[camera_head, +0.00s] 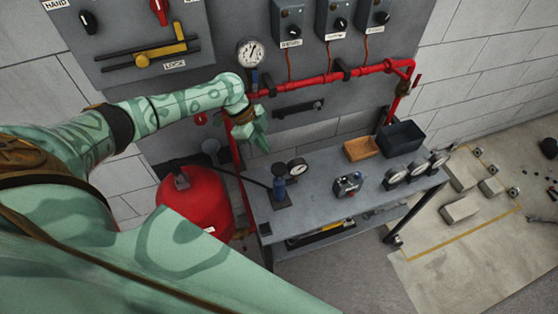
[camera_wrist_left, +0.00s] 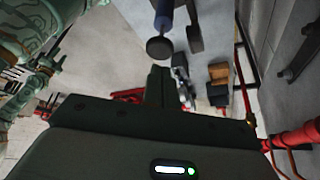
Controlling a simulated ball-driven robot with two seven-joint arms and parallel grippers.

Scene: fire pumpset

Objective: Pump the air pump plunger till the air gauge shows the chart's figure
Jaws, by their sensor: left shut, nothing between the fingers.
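The air pump (camera_head: 279,186) has a small blue body on a dark base and stands at the left of the grey bench. In the left wrist view its dark round plunger knob (camera_wrist_left: 159,48) and blue shaft show ahead of the fingers. A white-faced gauge (camera_head: 298,167) stands beside the pump; its reading is too small to tell. My left gripper (camera_head: 258,142) is above and to the left of the pump, apart from it. Its fingers (camera_wrist_left: 160,84) are shut and empty. My right gripper is out of view. I cannot make out a chart.
The grey bench (camera_head: 325,210) also holds a small device (camera_head: 348,185), several gauges, a brown tray (camera_head: 360,149) and a dark bin (camera_head: 402,138). A red tank (camera_head: 194,200) stands at left. A red pipe (camera_head: 325,78) and wall gauge (camera_head: 250,53) are behind my left gripper.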

